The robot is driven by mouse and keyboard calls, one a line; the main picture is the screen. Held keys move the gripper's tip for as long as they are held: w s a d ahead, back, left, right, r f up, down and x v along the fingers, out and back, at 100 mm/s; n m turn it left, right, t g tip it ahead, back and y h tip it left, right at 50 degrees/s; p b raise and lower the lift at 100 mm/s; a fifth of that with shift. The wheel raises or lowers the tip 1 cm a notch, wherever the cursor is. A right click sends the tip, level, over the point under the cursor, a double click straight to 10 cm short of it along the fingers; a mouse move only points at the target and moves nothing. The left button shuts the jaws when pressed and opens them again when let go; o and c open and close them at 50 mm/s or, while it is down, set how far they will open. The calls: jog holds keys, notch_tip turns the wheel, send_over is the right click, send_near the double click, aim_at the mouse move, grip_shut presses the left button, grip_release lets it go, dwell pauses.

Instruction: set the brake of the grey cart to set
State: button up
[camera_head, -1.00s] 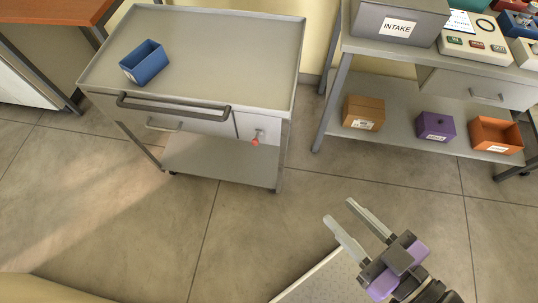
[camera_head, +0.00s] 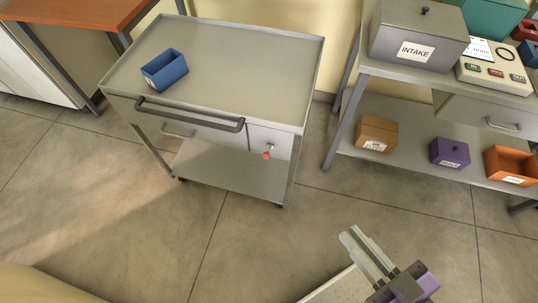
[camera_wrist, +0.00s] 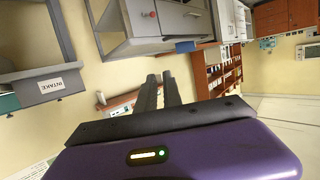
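The grey cart (camera_head: 240,60) stands left of centre in the head view, with a dark push handle along its front. A small lever with a red knob (camera_head: 266,156) sits on the front panel at its right end, below the top. I take it for the brake; its setting marks are too small to read. The red knob also shows in the wrist view (camera_wrist: 151,14). My gripper (camera_head: 353,234) is in front of and to the right of the cart, well apart from the lever. Its fingers (camera_wrist: 161,78) are close together with nothing between them.
A blue open bin (camera_head: 165,72) stands on the cart top. To the right is a bench with a grey INTAKE box (camera_head: 418,35) and, on its lower shelf, brown (camera_head: 376,133), purple (camera_head: 450,152) and orange (camera_head: 512,165) boxes. The floor before the cart is clear.

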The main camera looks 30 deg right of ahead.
jog(key=w+d, duration=0.1)
jog(key=w+d+m+t+h+b, duration=0.1)
jog(key=w, duration=0.1)
jog(key=w+d+h+b, duration=0.1)
jog(key=w, duration=0.1)
jog(key=shift+d+f, duration=0.1)
jog(key=shift+f, duration=0.2)
grip_shut()
jog(key=w+d+f+m+g+y+b, duration=0.15)
jog(key=w+d+f+m+b, duration=0.5)
jog(key=w+d+f, duration=1.4)
jog(key=s+a+r+n+g+y+b, duration=0.1)
jog(key=a+r+n+g+y+b, duration=0.1)
jog(key=a+r+n+y, duration=0.4)
jog(key=a+n+g+y, duration=0.1)
jog(key=a+n+y, duration=0.2)
jog(key=n+y, duration=0.3)
jog(key=shift+a+n+g+y, duration=0.35)
jog(key=shift+y, duration=0.2)
jog(key=shift+a, duration=0.1)
